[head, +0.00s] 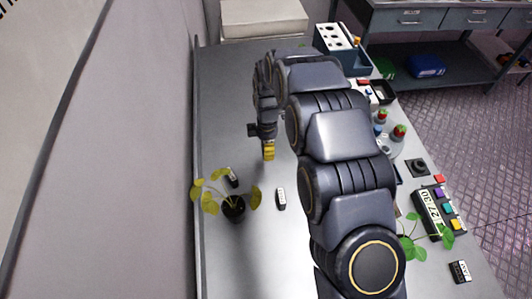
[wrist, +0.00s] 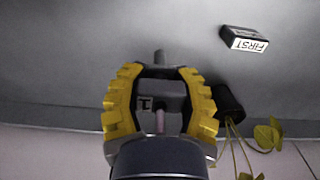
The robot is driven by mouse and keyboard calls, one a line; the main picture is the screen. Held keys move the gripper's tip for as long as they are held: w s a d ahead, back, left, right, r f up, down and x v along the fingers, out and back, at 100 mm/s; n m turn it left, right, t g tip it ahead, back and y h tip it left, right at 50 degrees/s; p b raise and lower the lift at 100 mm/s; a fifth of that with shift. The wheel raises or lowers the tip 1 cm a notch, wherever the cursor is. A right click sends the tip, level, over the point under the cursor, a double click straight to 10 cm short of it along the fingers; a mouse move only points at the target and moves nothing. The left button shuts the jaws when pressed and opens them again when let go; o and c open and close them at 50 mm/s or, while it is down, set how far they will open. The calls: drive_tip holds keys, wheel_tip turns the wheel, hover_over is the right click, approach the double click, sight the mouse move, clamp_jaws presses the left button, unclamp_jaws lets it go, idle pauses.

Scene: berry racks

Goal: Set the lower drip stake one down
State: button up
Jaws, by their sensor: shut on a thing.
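In the head view my gripper (head: 268,150) points down over the grey table, beyond the potted plant, and the stake cannot be made out. A dark pot (head: 233,208) holds a yellow-leaved plant; the pot (wrist: 229,100) also shows right of the fingers in the wrist view.
A block labelled "FIRST" (wrist: 247,42) lies near the pot. Two small labelled blocks (head: 281,198) (head: 232,178) stand near the plant. A grey wall (head: 120,150) borders the table's left. Racks, red berries (head: 399,131) and a "27:30" display (head: 431,198) line the right side.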

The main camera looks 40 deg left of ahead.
drive_tip(key=shift+w+a+f, duration=0.35)
drive_tip(key=shift+a+f, duration=0.1)
drive_tip(key=shift+f, duration=0.25)
drive_tip(key=shift+w+f, duration=0.1)
drive_tip(key=shift+f, duration=1.45)
drive_tip(key=shift+f, duration=0.15)
drive_tip(key=o, duration=0.9)
